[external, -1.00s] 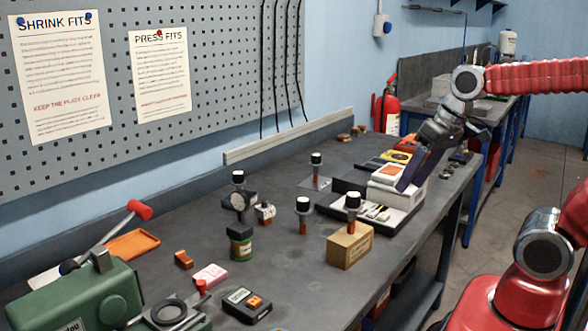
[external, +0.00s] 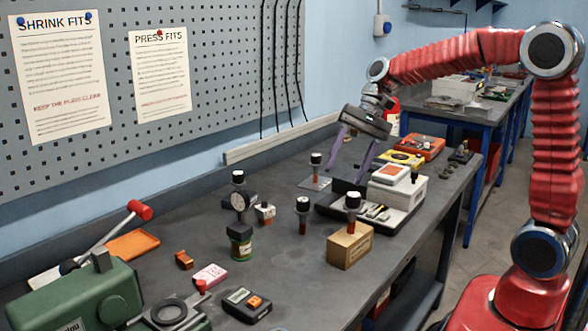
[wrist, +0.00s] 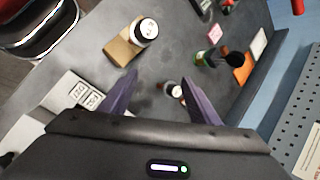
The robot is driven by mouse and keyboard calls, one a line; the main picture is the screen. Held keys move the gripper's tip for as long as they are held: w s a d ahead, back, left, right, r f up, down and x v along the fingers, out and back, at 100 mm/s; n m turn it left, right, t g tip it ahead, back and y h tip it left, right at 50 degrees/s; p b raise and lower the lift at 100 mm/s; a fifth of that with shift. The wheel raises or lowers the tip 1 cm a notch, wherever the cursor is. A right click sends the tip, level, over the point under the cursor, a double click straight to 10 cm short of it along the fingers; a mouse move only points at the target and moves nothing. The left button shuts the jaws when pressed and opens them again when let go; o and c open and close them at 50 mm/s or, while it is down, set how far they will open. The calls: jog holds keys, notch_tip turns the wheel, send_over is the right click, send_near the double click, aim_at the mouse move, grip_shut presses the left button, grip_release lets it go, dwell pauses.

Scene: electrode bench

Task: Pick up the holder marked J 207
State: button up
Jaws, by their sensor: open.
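Several upright holders with black heads and white tops stand on the bench. I cannot read which is marked J 207. My gripper (external: 345,177) is open and empty, fingers pointing down above the bench near the back plate and the tray. In the wrist view, a white-topped holder (wrist: 171,88) shows between the fingertips (wrist: 160,78), and the wooden-block holder (wrist: 146,29) is beyond.
A green press (external: 80,297) is front left.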

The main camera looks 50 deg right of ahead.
jog(key=w+d+f+m+y, duration=0.2)
jog(key=w+f+m, duration=0.1)
jog(key=w, duration=0.3)
jog(key=w+d+f+m+y, duration=0.2)
jog(key=w+f+m+y, duration=0.1)
jog(key=w+f, duration=0.2)
jog(key=w+d+f+m+y, duration=0.2)
jog(key=w+f+m, duration=0.1)
jog(key=w, duration=0.6)
jog(key=shift+d+f+m+t, duration=0.2)
jog(key=shift+f+m+t, duration=0.1)
jog(key=shift+f+t, duration=0.15)
send_near(265, 207)
jog(key=shift+w+a+f, duration=0.3)
jog(key=shift+a+f, duration=0.3)
jog(key=shift+f, duration=0.05)
jog(key=shift+w+a+f, duration=0.3)
jog(key=shift+a+f, duration=0.25)
jog(key=shift+f, duration=0.1)
jog(key=shift+w+a+f, duration=0.25)
jog(key=shift+a+f, duration=0.35)
jog(key=shift+x, duration=2.6)
jog(key=shift+s+a+r, duration=0.1)
jog(key=shift+r, duration=0.1)
